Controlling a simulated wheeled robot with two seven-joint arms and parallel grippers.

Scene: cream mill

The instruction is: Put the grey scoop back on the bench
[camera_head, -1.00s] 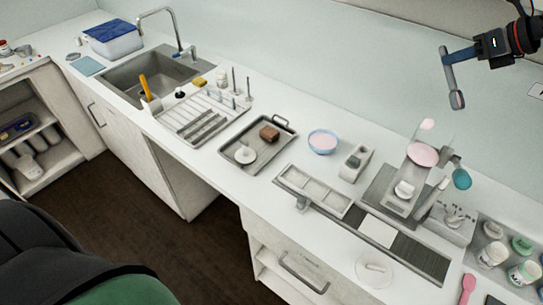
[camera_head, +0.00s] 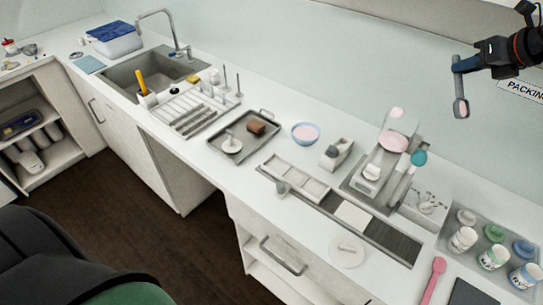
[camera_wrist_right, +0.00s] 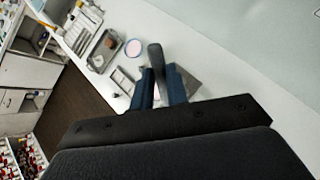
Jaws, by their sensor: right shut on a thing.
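My right gripper (camera_head: 458,66) is at the upper right of the head view, raised above the bench in front of the wall. Its blue fingers are shut on the grey scoop (camera_head: 461,108), which hangs down below them with its rounded end lowest. In the right wrist view the scoop (camera_wrist_right: 155,56) stands out between the two blue fingers of the gripper (camera_wrist_right: 160,88). The white bench (camera_head: 300,215) lies below, clear of the scoop. My left gripper is not in view.
A mill-like device (camera_head: 392,145) stands below the gripper. A rack of lidded jars (camera_head: 476,212) and a pink spatula (camera_head: 433,280) are at right. A pink-filled bowl (camera_head: 305,133), a tray (camera_head: 268,142) and a sink (camera_head: 130,78) lie further left. Bare bench shows along the front.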

